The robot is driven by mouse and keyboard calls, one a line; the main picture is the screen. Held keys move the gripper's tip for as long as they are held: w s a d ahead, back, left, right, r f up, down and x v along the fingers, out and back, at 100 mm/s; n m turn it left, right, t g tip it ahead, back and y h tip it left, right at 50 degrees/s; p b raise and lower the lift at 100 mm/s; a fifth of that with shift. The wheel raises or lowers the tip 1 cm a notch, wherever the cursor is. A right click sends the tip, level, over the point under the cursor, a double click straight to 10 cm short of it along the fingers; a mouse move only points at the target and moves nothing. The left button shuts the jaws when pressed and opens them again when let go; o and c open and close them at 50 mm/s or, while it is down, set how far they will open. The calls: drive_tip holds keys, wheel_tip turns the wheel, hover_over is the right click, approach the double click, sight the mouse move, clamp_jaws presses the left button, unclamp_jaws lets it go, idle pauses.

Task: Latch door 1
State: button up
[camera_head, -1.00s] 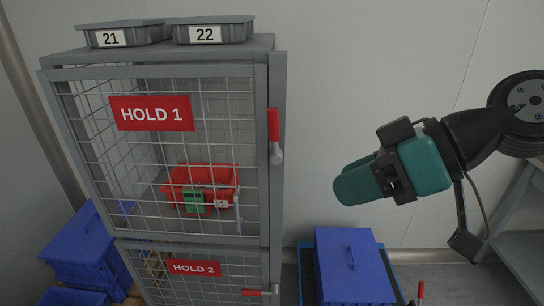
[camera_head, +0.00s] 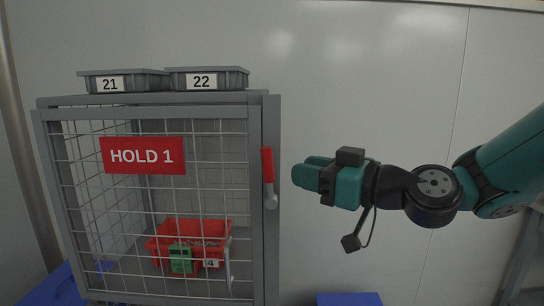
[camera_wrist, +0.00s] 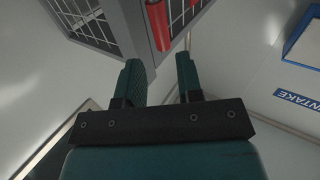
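Door 1 (camera_head: 52,170) is a grey-framed wire mesh door with a red HOLD 1 sign (camera_head: 142,155). It looks closed against the cabinet frame. Its red latch handle (camera_head: 267,163) stands upright at the door's right edge, above a grey pivot. In the wrist view the red handle (camera_wrist: 158,25) shows ahead of the fingers, slightly left of centre. My gripper (camera_head: 300,174) is to the right of the handle, at about its height, apart from it and pointing left. In the wrist view my gripper (camera_wrist: 160,66) has its two fingers apart with nothing between them.
A red bin (camera_head: 160,246) with a green device (camera_head: 181,259) sits inside behind the mesh. Grey trays 21 (camera_head: 110,84) and 22 (camera_head: 203,81) stand on the cabinet top. Blue crates are low at left and right. The wall right of the cabinet is bare.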

sight(271, 181)
drive_tip(key=p+x, duration=0.1)
drive_tip(key=x, duration=0.7)
drive_tip(key=shift+p, duration=0.4)
clamp_jaws()
